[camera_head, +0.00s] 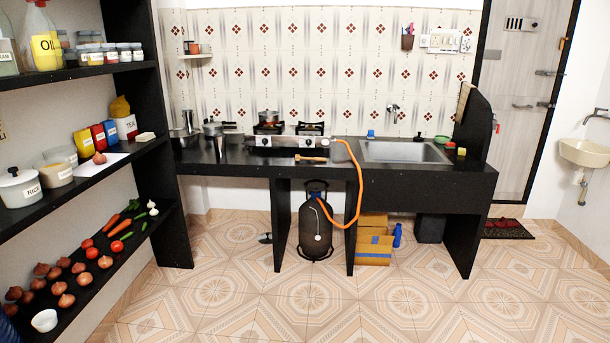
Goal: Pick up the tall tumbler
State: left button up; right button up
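Several steel vessels stand at the left end of the black counter (245,158). A tall, narrow steel vessel (187,121) stands upright near the back wall, left of the stove. A smaller steel cup-like vessel (219,146) stands nearer the front edge, with a steel pan (212,127) behind it. Which of these is the tall tumbler I cannot tell for sure at this size. Neither of my grippers is in view, and nothing is seen held.
A two-burner stove (290,137) with a pot (268,117) and a wooden rolling pin (311,158) is right of the vessels. The sink (403,151) is further right. Loaded black shelves (95,168) line the left side. The tiled floor (330,310) before the counter is clear.

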aim_at(219, 140)
jog(key=i+u, duration=0.15)
jog(key=i, duration=0.4)
jog(key=i+u, duration=0.1)
jog(key=i, duration=0.45)
jog(key=i+l+u, duration=0.15)
jog(key=i, duration=0.35)
jog(key=i+l+u, duration=0.1)
jog(key=i, duration=0.45)
jog(key=i+l+u, duration=0.15)
jog(key=i, duration=0.4)
